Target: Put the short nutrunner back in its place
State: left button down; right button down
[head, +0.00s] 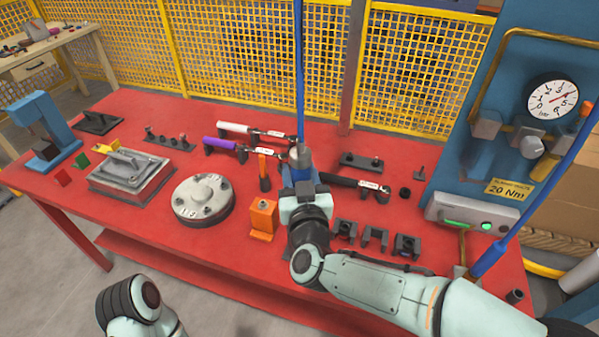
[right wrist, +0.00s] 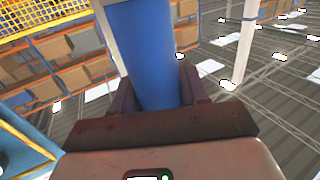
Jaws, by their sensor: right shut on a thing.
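The short nutrunner (head: 299,158) has a blue body and a grey upper end, and it is upright over the red table on a blue hose (head: 299,70) from above. My right gripper (head: 302,184) is shut on it, and gripper and wrist hide its lower part. In the right wrist view the blue body (right wrist: 150,70) stands between the two dark fingers of my right gripper (right wrist: 158,98). Its place cannot be made out for certain. My left gripper is out of view; only part of my left arm shows at the bottom left.
A second blue tool (head: 488,262) hangs on a slanted blue hose at the right, by the blue gauge panel (head: 480,150). A round cover (head: 203,199), an orange block (head: 264,217), wrenches and black holders (head: 375,238) crowd the red table (head: 130,230). Its front left is clear.

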jog(key=shift+f+b, duration=1.55)
jog(key=shift+f, duration=0.15)
dwell(0.5)
jog(key=c, duration=0.5)
grip_release()
jog(key=shift+f, duration=0.2)
jog(key=s, duration=0.4)
jog(key=s+d, duration=0.1)
jog(key=s, duration=0.8)
jog(key=shift+s+d+r, duration=0.15)
jog(key=shift+d+r, duration=0.05)
jog(key=shift+d, duration=0.2)
